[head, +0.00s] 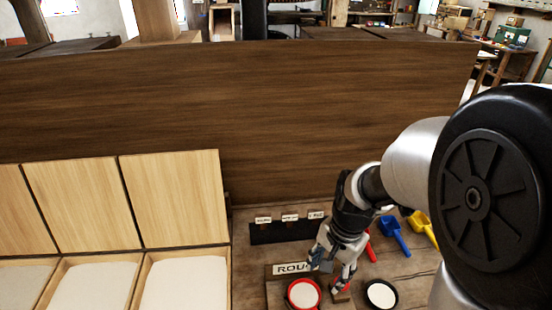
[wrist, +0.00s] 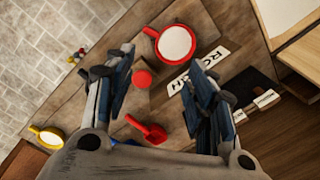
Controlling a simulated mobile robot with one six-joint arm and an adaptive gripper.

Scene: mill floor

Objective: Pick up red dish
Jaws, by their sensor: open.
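The red dish (head: 290,300) sits on a wooden board at the bottom of the head view, filled with something white. In the wrist view the red dish (wrist: 158,55) lies at the top, just beyond my fingertips, with a small handle at its left. My gripper (head: 332,274) is open and empty, above and slightly right of the dish in the head view. In the wrist view my gripper (wrist: 155,66) has its fingers spread, with a small round red piece (wrist: 141,78) showing between them, apart from the dish.
A lettered sign (head: 290,267) lies by the dish. A black dish (head: 368,299) stands to the right. Red (head: 370,252), blue (head: 396,237) and yellow (head: 423,229) scoops lie behind. Light wooden bins (head: 140,285) stand left, and a tall dark wooden panel (head: 250,110) closes the back.

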